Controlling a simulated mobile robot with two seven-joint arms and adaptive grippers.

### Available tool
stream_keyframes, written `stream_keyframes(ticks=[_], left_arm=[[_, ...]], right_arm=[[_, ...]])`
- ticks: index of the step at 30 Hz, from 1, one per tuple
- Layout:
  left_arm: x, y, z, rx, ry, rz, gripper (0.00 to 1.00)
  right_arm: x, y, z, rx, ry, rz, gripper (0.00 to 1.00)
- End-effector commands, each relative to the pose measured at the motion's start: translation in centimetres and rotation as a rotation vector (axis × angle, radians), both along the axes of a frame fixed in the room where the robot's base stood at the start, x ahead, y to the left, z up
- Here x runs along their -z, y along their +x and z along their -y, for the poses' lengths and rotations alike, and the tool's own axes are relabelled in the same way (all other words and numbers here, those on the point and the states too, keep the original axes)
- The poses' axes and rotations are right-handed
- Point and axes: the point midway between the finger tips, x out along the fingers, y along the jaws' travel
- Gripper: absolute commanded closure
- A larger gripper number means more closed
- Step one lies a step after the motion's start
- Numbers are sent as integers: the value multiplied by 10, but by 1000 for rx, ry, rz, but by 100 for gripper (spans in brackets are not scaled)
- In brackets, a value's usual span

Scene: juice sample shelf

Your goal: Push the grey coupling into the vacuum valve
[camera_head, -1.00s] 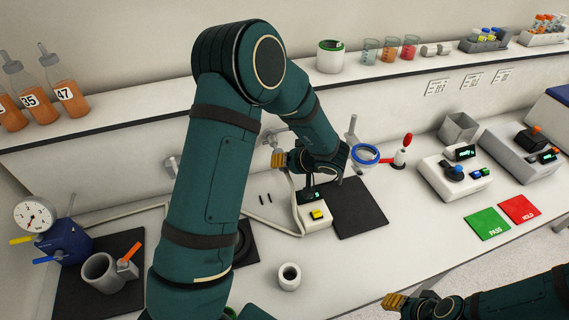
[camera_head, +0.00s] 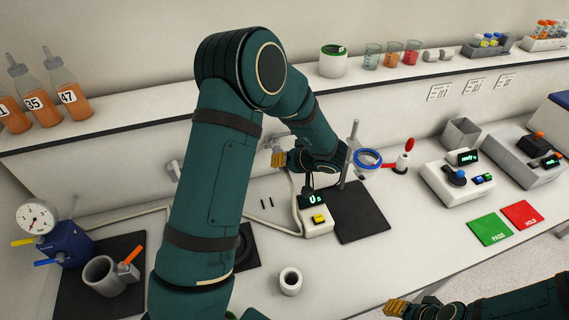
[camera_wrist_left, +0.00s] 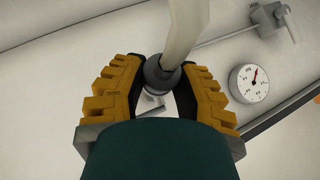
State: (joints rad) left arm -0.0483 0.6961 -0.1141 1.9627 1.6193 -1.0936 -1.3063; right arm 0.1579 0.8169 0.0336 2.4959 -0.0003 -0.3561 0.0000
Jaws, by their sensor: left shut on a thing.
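My left gripper (camera_head: 278,158) is above the back of the bench, its yellow fingers pointing left. In the left wrist view the gripper (camera_wrist_left: 160,95) is shut on the grey coupling (camera_wrist_left: 158,74), at the end of a pale hose (camera_wrist_left: 186,30). A similar fitting (camera_wrist_left: 270,18) shows at the top of the wrist view, apart from the coupling. My right gripper (camera_head: 396,307) is at the bottom edge, its jaws unclear.
A blue pump (camera_head: 68,243) with a gauge (camera_head: 35,218) stands at the left beside a grey cup (camera_head: 103,275). A small device (camera_head: 317,219) with a yellow button and a black mat (camera_head: 362,215) lie below my left wrist.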

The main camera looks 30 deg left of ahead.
Motion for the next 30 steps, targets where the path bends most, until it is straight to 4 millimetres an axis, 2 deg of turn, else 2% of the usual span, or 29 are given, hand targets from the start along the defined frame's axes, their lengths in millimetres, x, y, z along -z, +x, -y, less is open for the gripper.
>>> stream_keyframes(ticks=[30], left_arm=[[0, 7, -9, 4, 2, 1, 100]], right_arm=[[0, 0, 0, 0, 0, 0, 61]])
